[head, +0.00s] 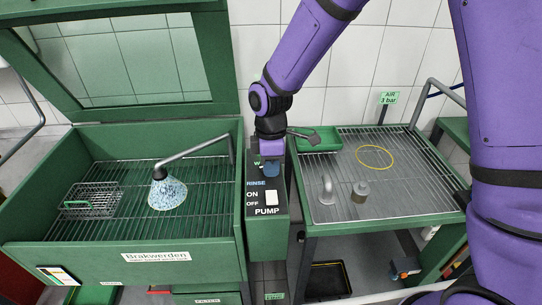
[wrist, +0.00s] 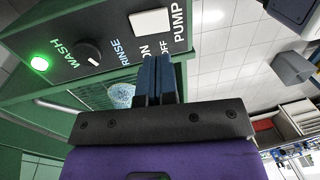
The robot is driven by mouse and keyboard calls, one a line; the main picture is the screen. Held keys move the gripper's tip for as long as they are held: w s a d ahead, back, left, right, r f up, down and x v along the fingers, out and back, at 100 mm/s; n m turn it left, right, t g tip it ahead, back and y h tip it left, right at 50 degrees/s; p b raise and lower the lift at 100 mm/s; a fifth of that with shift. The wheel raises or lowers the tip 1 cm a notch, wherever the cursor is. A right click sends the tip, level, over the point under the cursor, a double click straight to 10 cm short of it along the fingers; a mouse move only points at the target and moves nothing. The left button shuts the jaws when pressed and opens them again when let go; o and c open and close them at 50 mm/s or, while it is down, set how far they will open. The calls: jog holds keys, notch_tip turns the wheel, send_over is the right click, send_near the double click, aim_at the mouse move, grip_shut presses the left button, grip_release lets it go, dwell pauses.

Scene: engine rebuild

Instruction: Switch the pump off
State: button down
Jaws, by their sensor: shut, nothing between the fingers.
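The pump switch is a white rocker (head: 271,198) on the green control box (head: 267,236), beside the words ON and OFF and above PUMP. The switch also shows in the wrist view (wrist: 151,22). I cannot tell which way it is tipped. A blue-white spray cone (head: 167,191) comes from the bent nozzle pipe (head: 195,150) in the washer basin. My gripper (head: 271,170) is shut and empty, over the box's upper part, just behind the switch. In the wrist view its dark blue fingers (wrist: 155,62) lie side by side, apart from the switch.
A black WASH/RINSE knob (wrist: 88,52) and a lit green lamp (wrist: 39,64) are on the panel. A wire basket (head: 91,200) sits in the basin under the raised lid (head: 222,60). The rack table (head: 405,205) at right holds a green tray (head: 318,141) and small parts.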

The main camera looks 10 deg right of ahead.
aim_at(271, 196)
jog(key=f, duration=0.5)
jog(key=s+f, duration=0.1)
jog(key=f, duration=0.2)
jog(key=shift+s, duration=0.1)
jog(key=shift+f+t, duration=0.25)
jog(key=shift+t, duration=0.05)
dwell(0.3)
jog(key=shift+w+r, duration=0.25)
jog(key=shift+w, duration=0.5)
notch_tip(271, 196, up, 14)
jog(key=w, duration=0.2)
jog(key=shift+s+d+f, duration=0.1)
jog(key=shift+d, duration=0.05)
dwell(0.4)
